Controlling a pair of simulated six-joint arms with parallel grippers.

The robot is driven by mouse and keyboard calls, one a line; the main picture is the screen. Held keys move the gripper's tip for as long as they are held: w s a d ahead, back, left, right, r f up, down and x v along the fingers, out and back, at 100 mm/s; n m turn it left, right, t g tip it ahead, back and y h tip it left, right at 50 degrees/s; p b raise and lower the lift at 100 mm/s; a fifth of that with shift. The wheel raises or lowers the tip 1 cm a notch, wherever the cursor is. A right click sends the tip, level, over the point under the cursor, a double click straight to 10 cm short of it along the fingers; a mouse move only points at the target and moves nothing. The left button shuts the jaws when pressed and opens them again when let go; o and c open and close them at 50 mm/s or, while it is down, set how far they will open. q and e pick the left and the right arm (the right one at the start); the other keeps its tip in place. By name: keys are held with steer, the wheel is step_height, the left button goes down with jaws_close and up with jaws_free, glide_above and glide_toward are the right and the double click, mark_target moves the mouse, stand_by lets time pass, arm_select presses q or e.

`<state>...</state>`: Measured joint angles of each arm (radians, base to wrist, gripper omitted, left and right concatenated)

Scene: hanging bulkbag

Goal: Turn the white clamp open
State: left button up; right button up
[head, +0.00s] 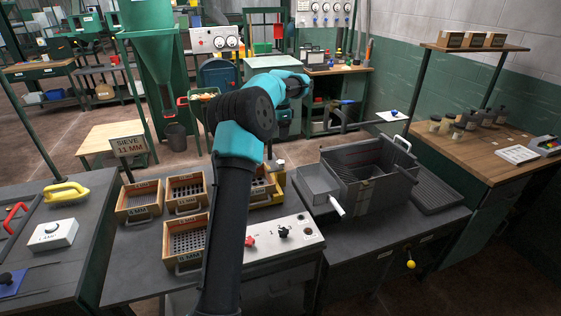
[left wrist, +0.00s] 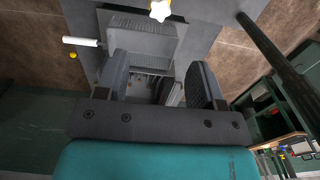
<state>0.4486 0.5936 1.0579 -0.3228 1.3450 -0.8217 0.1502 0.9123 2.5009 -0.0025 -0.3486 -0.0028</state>
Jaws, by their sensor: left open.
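I cannot tell for sure which part is the white clamp. A lever with a white grip (head: 336,206) sticks out from a small grey box beside the large grey bin (head: 370,178). It also shows in the left wrist view (left wrist: 80,42). A white star-shaped knob (left wrist: 160,10) shows at that view's top edge. My left gripper (head: 297,86) is raised above the benches, pointing away and small in the head view. In the wrist view its two fingers are apart and empty over the bin, touching nothing. My right gripper is out of view.
Several wooden sieve boxes (head: 186,190) and a control panel with red and black knobs (head: 284,236) sit left of the bin. A dark green post (left wrist: 275,60) stands right in the wrist view.

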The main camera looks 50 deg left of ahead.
mark_target(281, 161)
arm_select(q)
step_height(281, 161, down, 14)
stand_by(0.5)
steer(key=shift+c, duration=0.3)
steer(key=c, duration=0.9)
steer(key=shift+o, duration=0.2)
